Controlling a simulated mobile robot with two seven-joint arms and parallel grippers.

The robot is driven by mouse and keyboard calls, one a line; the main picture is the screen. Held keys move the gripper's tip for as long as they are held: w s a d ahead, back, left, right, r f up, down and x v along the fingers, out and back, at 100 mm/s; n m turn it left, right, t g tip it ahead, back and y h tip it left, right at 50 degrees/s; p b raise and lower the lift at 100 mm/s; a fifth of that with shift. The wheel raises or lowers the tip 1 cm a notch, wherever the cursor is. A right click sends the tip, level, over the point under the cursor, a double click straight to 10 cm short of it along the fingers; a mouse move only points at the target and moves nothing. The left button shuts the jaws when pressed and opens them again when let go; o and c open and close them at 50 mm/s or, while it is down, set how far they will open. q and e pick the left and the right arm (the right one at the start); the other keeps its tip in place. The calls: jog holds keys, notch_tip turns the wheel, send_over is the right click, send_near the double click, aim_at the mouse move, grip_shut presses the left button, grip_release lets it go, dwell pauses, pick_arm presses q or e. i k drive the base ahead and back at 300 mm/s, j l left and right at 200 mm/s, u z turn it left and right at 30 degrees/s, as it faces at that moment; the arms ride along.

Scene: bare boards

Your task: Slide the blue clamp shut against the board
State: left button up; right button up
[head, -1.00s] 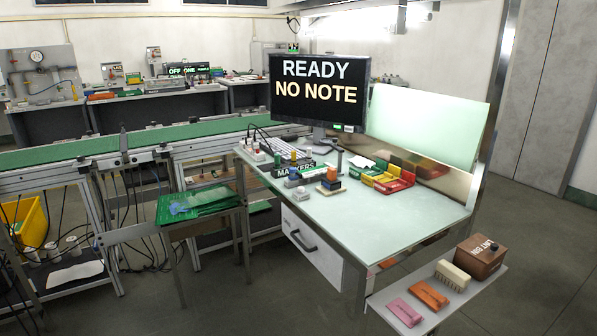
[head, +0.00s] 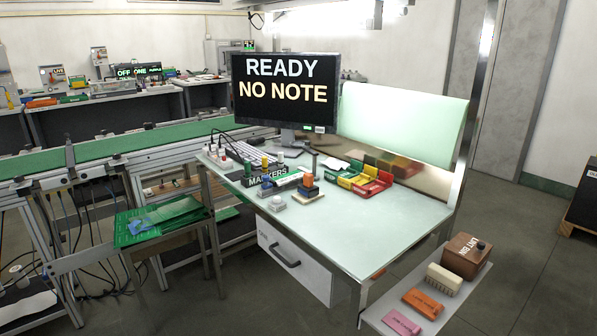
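Neither of my grippers is in view. I cannot pick out the blue clamp for certain. A small blue part (head: 266,184) sits on the workbench (head: 350,225) by the box labelled MARKERS (head: 266,181). An orange-topped block with a dark blue lower part (head: 307,186) stands just right of it on a pale base. Green boards (head: 160,219) lie on a low stand left of the workbench, with a light blue piece (head: 140,226) on them. All are too small to show whether a clamp is open or shut.
A monitor (head: 287,92) reading READY NO NOTE stands at the back of the workbench. Red, yellow and green bins (head: 366,180) are right of centre. A side shelf holds a brown LINT BIN (head: 465,256), a brush and orange and pink packets. The bench's front right is clear.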

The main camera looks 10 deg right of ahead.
aim_at(267, 183)
jog(key=i+j+z, duration=0.4)
jog(key=i+j, duration=0.15)
jog(key=j, duration=0.25)
jog(key=i+j, duration=0.15)
jog(key=j, duration=0.15)
jog(key=i+j+z, duration=0.1)
jog(key=j, duration=0.2)
jog(key=i+j, duration=0.2)
